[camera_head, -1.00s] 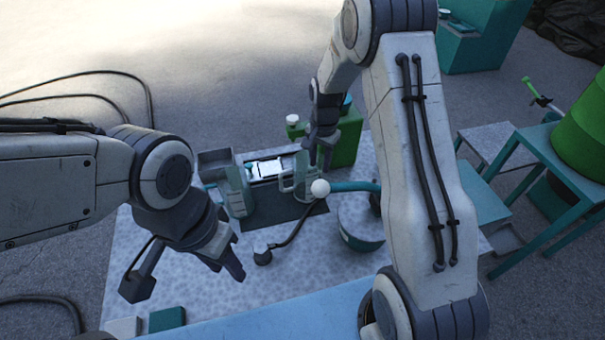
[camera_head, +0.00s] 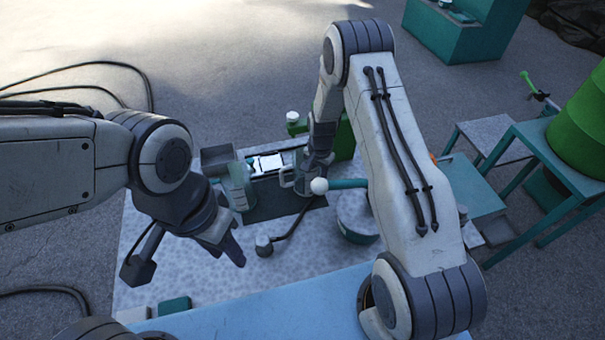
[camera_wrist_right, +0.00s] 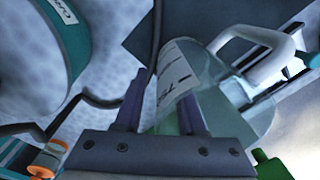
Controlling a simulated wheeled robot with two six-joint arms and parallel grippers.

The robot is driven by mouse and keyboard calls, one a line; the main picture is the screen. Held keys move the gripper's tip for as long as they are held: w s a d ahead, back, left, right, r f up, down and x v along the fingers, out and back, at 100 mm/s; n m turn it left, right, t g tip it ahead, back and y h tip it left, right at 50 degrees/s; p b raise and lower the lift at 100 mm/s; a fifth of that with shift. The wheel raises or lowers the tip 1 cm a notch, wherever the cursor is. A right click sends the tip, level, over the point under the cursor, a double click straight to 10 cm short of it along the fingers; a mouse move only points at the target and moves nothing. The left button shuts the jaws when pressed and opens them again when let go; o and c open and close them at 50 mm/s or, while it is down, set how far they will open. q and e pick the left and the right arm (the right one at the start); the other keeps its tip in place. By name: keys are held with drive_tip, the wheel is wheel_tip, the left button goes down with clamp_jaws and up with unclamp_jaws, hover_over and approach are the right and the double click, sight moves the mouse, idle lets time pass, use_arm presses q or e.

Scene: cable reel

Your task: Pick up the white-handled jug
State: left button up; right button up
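The jug is clear, with a white handle (camera_head: 286,178) facing left in the head view; it stands on the dark mat, partly hidden by my right arm. In the right wrist view the jug (camera_wrist_right: 178,75) shows a white label, with its handle at the upper right. My right gripper (camera_wrist_right: 160,108) is open, its fingers apart. One finger overlaps the jug's body in the picture; whether they touch I cannot tell. In the head view the right gripper (camera_head: 312,180) is down at the jug. My left gripper (camera_head: 226,250) hangs open and empty over the speckled surface.
A second clear jug (camera_head: 240,188) stands left on the dark mat (camera_head: 270,205). A green container (camera_head: 344,140) stands behind.

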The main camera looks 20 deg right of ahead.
clamp_jaws()
idle(1.4)
